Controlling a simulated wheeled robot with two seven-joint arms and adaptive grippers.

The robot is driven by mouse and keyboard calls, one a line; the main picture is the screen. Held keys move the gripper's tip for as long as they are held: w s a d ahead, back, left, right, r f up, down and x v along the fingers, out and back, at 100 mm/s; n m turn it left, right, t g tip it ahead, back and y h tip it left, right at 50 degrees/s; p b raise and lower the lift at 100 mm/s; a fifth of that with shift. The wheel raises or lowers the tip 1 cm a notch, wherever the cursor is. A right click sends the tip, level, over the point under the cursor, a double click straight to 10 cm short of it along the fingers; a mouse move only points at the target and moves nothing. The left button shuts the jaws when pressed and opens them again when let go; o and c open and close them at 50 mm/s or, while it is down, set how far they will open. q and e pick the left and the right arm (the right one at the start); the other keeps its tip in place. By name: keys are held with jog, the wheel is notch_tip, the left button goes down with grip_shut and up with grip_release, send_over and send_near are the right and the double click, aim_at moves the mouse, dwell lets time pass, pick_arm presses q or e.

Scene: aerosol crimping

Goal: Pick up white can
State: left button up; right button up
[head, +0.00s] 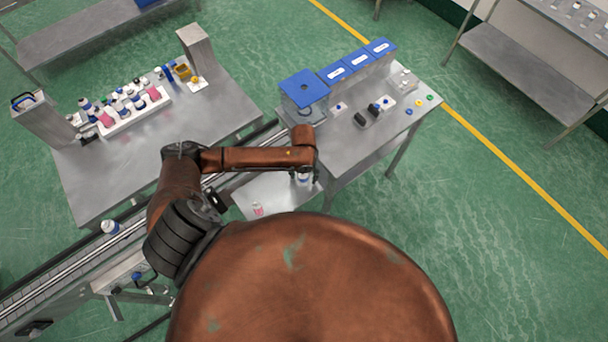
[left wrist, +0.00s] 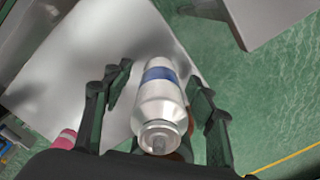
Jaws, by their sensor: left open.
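The white can with a blue band (left wrist: 161,96) stands on a grey metal surface (left wrist: 100,60) in the left wrist view. My left gripper (left wrist: 158,78) is open, with one dark finger on each side of the can. Gaps show between the can and both fingers, so it is not clamped. In the head view my left gripper (head: 304,176) is over the small low table (head: 275,190), and my arm hides most of the can. My right gripper is not in view.
A pink and white can (head: 257,209) stands nearby on the same small table. A conveyor (head: 75,262) with a white and blue can (head: 110,227) runs at left. A bench with blue-lidded boxes (head: 335,73) is at right, and a rack of cans (head: 135,112) at upper left.

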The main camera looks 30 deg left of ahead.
pick_arm(q)
jog(key=shift+s+f, duration=0.15)
jog(key=shift+f, duration=0.6)
jog(key=shift+c, duration=0.3)
jog(key=c, duration=1.2)
